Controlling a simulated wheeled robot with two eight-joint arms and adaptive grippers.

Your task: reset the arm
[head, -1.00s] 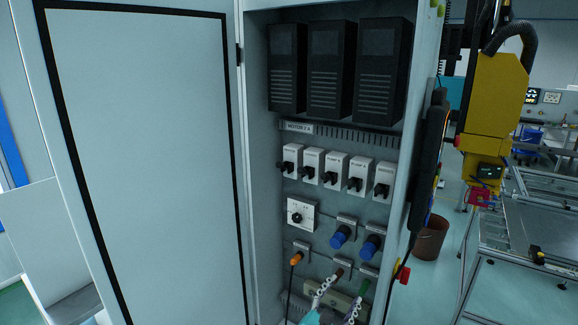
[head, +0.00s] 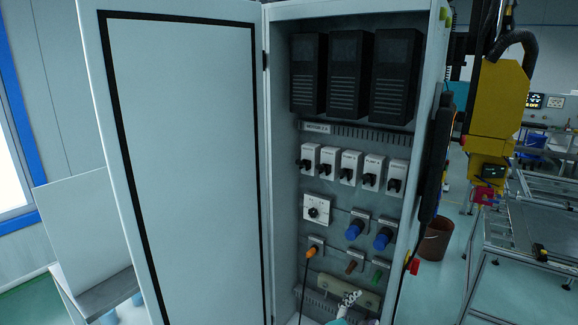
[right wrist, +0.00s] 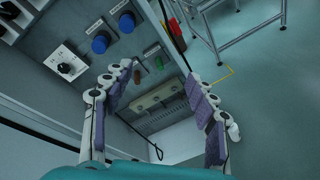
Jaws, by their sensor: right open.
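My right gripper (head: 347,302) shows at the bottom of the head view, in front of the lower part of the open cabinet (head: 284,190). In the right wrist view my right gripper (right wrist: 158,75) has its two jointed, purple-padded fingers spread wide with nothing between them. Behind the gap lies a beige rail block (right wrist: 157,97) low in the cabinet. My left gripper is not in view.
The cabinet holds black drive units (head: 349,75), a row of switches (head: 349,168), a white dial (head: 317,210), blue connectors (head: 355,229), and an orange plug (head: 313,252) with a black cable. Its door (head: 185,160) stands open at left. A yellow machine (head: 499,95) stands at right.

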